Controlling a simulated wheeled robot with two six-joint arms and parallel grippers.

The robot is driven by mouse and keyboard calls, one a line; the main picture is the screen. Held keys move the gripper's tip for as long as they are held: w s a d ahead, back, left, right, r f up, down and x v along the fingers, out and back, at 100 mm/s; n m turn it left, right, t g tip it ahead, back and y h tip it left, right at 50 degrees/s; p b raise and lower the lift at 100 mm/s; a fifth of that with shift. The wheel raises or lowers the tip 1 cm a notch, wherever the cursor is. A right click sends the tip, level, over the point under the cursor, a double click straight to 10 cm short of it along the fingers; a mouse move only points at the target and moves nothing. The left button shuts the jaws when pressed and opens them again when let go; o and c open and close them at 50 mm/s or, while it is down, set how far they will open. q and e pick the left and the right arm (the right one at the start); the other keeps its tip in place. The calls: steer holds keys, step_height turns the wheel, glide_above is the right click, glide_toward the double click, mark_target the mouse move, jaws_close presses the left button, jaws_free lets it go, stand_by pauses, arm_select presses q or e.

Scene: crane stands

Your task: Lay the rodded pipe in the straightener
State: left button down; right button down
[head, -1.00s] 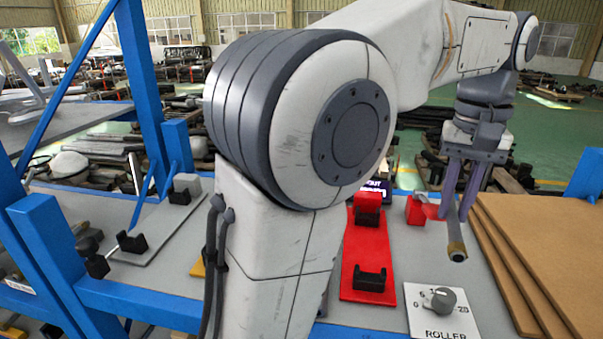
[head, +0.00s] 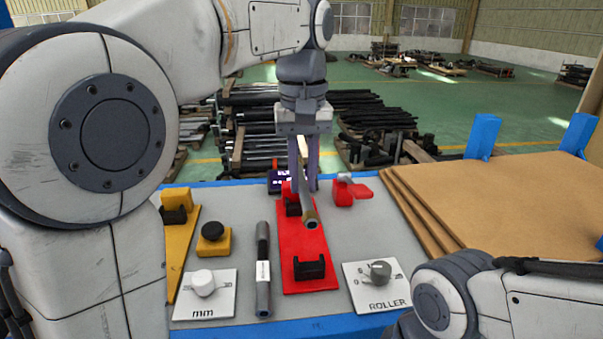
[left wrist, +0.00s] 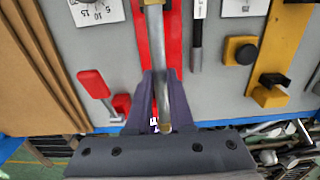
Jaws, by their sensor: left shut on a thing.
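The rodded pipe (head: 308,205) is a grey tube with a brass-coloured collar at its near end. My left gripper (head: 304,180) is shut on it and holds it above the straightener, a red plate (head: 291,268) with black cradles (head: 309,267). In the head view the pipe lines up roughly with the plate and appears clear of the cradles. In the left wrist view the pipe (left wrist: 158,55) runs between the fingers (left wrist: 162,98), over the red plate (left wrist: 174,40). The far cradle is partly hidden behind the pipe and fingers. My right gripper is out of view.
A red lever (head: 352,190) stands right of the plate; a roller dial (head: 380,272) is at front right. A dark bar (head: 263,270), a mm dial (head: 203,283), a yellow block with a black knob (head: 212,238) and a yellow plate (head: 180,240) lie left. Stacked brown boards (head: 480,205) fill the right.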

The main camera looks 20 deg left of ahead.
arm_select(q)
steer(key=shift+f+b, duration=2.75)
steer(key=shift+f, duration=1.4)
steer(key=c, duration=0.7)
jaws_free()
step_height(320, 180, up, 10)
steer(key=shift+r, duration=0.25)
